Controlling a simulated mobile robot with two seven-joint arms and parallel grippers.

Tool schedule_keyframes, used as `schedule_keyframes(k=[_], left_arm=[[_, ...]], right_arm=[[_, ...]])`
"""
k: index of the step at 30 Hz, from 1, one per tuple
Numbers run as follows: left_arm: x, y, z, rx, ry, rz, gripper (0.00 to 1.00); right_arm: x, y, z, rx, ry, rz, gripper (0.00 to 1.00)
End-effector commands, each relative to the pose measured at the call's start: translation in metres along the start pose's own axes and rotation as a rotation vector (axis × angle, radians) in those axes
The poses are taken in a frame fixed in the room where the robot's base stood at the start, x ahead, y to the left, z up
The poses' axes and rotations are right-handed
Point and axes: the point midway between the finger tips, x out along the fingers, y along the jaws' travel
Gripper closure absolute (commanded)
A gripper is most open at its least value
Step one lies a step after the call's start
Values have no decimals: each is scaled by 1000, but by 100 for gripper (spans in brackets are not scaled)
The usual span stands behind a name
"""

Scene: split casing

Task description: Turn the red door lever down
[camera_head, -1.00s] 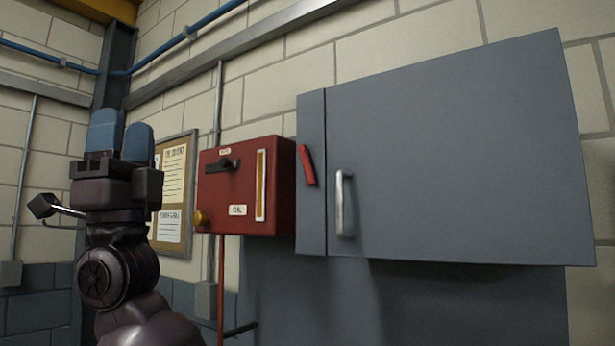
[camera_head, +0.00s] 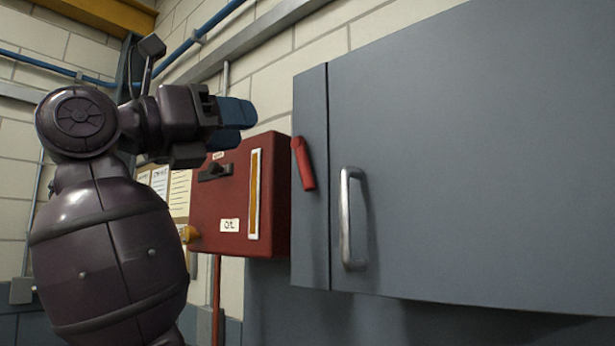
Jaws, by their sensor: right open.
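The red door lever (camera_head: 303,163) is on the narrow left strip of a grey cabinet. It is a short red bar, near upright, its lower end leaning slightly right. My right gripper (camera_head: 246,126) is left of the lever and a little higher in the picture, with its blue fingers pointing right towards the cabinet. The fingers are parted with nothing visible between them, and a gap shows between them and the lever. My left gripper is not in view.
The grey cabinet door (camera_head: 450,150) has an upright metal handle (camera_head: 347,218) right of the lever. A red box (camera_head: 225,205) labelled OIL is behind and below my gripper, left of the cabinet. A notice board (camera_head: 178,190) is partly hidden by my arm.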

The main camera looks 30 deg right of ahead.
Motion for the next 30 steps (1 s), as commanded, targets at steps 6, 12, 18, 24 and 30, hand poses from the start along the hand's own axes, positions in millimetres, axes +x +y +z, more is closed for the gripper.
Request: schedule_keyframes(k=[6,12,18,24,30], left_arm=[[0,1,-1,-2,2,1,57],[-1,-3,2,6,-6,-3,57],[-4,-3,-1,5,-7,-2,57],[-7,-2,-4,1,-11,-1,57],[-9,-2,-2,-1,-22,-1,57]], right_arm=[[-5,18,-30,-44,188,107,54],[-1,20,-38,-57,231,113,54],[25,22,-44,-57,230,109,54],[59,25,-51,-58,230,109,54],[85,28,-58,-57,229,109,54]])
